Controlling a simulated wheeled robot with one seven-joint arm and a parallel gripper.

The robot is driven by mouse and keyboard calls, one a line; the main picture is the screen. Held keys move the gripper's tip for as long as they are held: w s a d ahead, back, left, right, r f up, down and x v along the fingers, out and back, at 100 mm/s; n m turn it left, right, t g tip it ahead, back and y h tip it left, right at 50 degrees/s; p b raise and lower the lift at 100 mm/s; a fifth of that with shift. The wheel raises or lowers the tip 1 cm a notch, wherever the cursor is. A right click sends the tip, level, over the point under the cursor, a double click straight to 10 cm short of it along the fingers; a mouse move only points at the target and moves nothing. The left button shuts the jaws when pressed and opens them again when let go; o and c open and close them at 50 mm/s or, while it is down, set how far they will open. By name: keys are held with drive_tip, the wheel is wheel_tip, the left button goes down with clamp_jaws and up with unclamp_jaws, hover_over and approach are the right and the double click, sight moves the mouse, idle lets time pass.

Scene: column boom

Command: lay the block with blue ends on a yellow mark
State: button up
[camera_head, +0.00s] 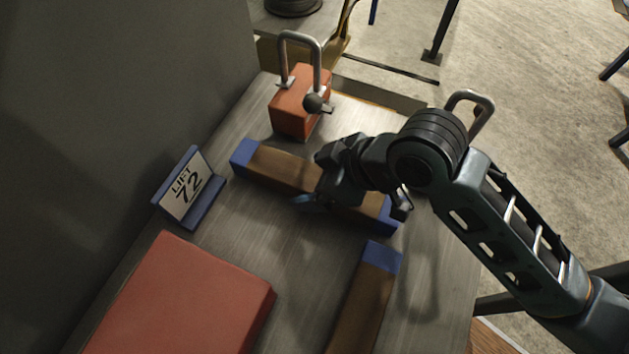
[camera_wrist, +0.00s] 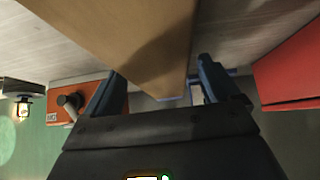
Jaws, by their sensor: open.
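A long brown block with blue ends (camera_head: 278,168) lies flat on the grey bench in the head view. My gripper (camera_head: 313,184) is over its middle and hides part of it. In the wrist view the brown block (camera_wrist: 130,35) reaches down between the two spread fingers of my gripper (camera_wrist: 160,75). The gripper is open; I cannot tell whether a finger touches the block. A second brown block (camera_head: 362,305) with a blue end lies at the lower right of the bench, cut off by the frame. I see no clear yellow mark.
An orange weight with a metal handle (camera_head: 296,108) stands behind the block; it also shows in the wrist view (camera_wrist: 75,92). A large red slab (camera_head: 185,300) lies at the front left. A "LIFT 72" sign (camera_head: 188,188) stands by the grey wall. Bare bench (camera_head: 265,240) lies between them.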

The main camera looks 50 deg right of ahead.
drive_tip(key=shift+x, duration=1.2)
drive_tip(key=shift+c, duration=0.4)
drive_tip(key=c, duration=1.2)
drive_tip(key=shift+r, duration=0.1)
drive_tip(key=shift+c, duration=1.3)
